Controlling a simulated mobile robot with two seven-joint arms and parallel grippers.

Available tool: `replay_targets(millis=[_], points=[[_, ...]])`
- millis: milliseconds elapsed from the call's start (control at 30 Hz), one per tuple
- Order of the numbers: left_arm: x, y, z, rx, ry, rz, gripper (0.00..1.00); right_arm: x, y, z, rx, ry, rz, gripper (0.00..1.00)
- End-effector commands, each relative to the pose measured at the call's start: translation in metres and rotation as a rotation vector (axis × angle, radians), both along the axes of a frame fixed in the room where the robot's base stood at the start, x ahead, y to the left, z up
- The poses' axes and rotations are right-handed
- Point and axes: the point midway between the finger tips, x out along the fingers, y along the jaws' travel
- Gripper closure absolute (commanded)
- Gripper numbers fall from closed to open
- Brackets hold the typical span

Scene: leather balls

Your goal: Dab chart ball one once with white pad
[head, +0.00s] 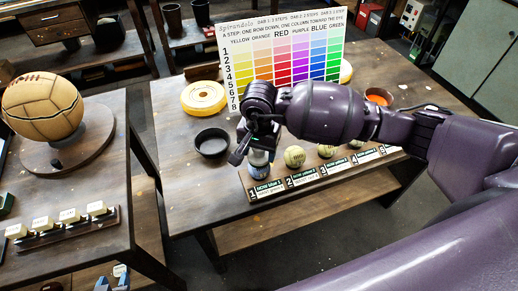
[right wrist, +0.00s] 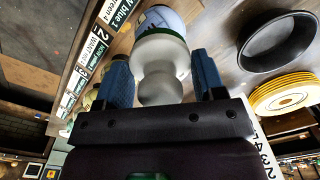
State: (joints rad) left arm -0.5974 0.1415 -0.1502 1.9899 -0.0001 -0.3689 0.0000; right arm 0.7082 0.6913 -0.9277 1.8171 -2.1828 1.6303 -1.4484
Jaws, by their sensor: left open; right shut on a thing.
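My right gripper (head: 256,140) is over the left end of the chart board, above chart ball one (head: 258,172). In the right wrist view its blue fingers (right wrist: 164,85) are shut on the grey-white knob of the white pad (right wrist: 160,88). The pad's wider white body is between the knob and the pale blue ball one (right wrist: 158,18). The pad is right at the ball; I cannot tell whether they touch. My left gripper (head: 113,281) is low at the left bottom edge, its blue fingers apart. The colour chart (head: 285,55) stands at the back of the table.
More numbered balls (head: 295,156) sit along the label board (head: 330,170). A black bowl (head: 212,143) and a yellow disc stack (head: 203,98) are near my right gripper. On the left table are a leather ball (head: 44,106) and a rack of labelled blocks (head: 68,222).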

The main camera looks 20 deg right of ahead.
Motion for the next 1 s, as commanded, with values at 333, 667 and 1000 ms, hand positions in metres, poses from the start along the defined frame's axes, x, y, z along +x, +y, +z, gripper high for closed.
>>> replay_targets(millis=[333,667,1000], points=[[-0.0054,0.0011,-0.0052,0.001,0.011,0.002,0.57,0.0001,-0.0001,-0.0029,0.000,0.000,0.000,0.56],[-0.0050,0.0010,-0.0078,0.001,0.012,0.002,0.57,0.0001,0.0000,-0.0058,-0.001,-0.001,0.000,0.56],[-0.0014,0.0005,-0.0062,0.001,0.005,0.000,0.57,0.0001,-0.0001,-0.0061,-0.001,-0.001,0.000,0.56]])
